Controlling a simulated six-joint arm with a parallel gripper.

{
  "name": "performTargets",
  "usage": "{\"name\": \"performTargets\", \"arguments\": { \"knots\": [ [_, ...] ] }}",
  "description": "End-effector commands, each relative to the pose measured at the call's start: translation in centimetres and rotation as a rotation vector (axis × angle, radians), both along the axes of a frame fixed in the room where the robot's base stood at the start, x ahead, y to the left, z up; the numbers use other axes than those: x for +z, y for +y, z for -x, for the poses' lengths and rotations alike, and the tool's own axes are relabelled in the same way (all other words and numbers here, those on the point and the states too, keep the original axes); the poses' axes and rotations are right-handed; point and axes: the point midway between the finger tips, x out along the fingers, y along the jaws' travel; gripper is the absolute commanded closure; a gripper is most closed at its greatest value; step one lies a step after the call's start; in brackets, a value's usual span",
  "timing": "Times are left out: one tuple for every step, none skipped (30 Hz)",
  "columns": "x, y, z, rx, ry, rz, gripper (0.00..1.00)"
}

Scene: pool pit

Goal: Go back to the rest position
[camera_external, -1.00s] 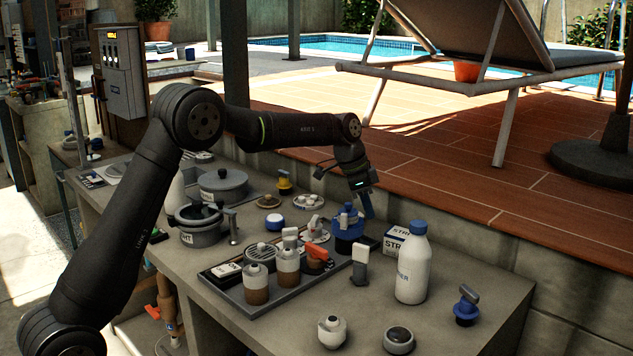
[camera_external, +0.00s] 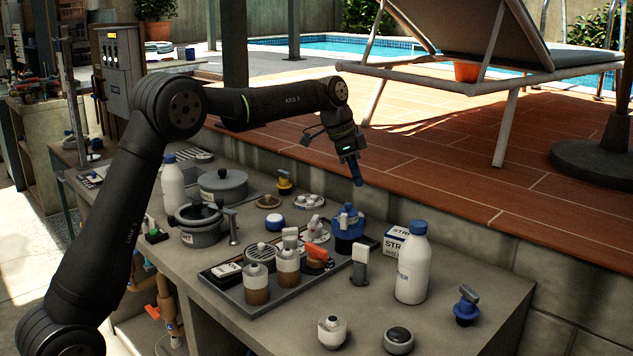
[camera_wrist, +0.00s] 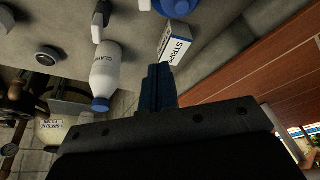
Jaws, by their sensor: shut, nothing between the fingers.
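My gripper (camera_external: 356,172) is raised above the back edge of the concrete bench, its blue fingers pointing down and held together with nothing between them. In the wrist view, the shut fingers (camera_wrist: 157,88) hang above the bench near the strips box. Below the gripper in the external view is a blue-lidded round part (camera_external: 347,225) at the tray's right end; the gripper is clear of it.
A white bottle with blue cap (camera_external: 412,270) and a strips box (camera_external: 395,238) stand right of the grey tray (camera_external: 245,300). Pots (camera_external: 222,190) and another bottle (camera_external: 173,190) are at the left. Small valves line the front right. Air above the bench is free.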

Motion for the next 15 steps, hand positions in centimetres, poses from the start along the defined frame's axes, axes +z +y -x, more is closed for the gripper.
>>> {"name": "performTargets", "arguments": {
  "knots": [
    [-0.6, -0.2, 0.1, -0.001, 0.002, -0.001, 1.00],
    [-1.0, -0.3, 0.1, -0.001, 0.003, -0.002, 1.00],
    [-1.6, -0.5, 0.2, -0.001, 0.004, -0.003, 1.00],
    [-2.0, -0.7, 0.3, -0.001, 0.003, -0.003, 1.00],
    [-2.6, -0.8, 0.3, -0.001, 0.003, -0.002, 1.00],
    [-3.3, -1.1, 0.4, -0.001, 0.004, -0.003, 1.00],
    [-3.9, -1.2, 0.4, -0.001, 0.004, -0.003, 1.00],
    [-4.4, -1.4, 0.5, -0.001, 0.003, -0.003, 1.00],
    [-5.2, -1.7, 0.5, -0.001, 0.003, -0.003, 1.00],
    [-5.8, -1.9, 0.6, -0.001, 0.003, -0.003, 1.00],
    [-6.4, -2.1, 0.7, -0.001, 0.004, -0.003, 1.00],
    [-7.1, -2.4, 0.7, -0.001, 0.003, -0.003, 1.00],
    [-7.7, -2.5, 0.8, -0.001, 0.003, -0.003, 1.00],
    [-8.2, -2.7, 0.9, -0.002, 0.003, -0.003, 1.00],
    [-8.9, -2.2, 0.6, 0.001, 0.003, -0.003, 1.00]
  ]
}}
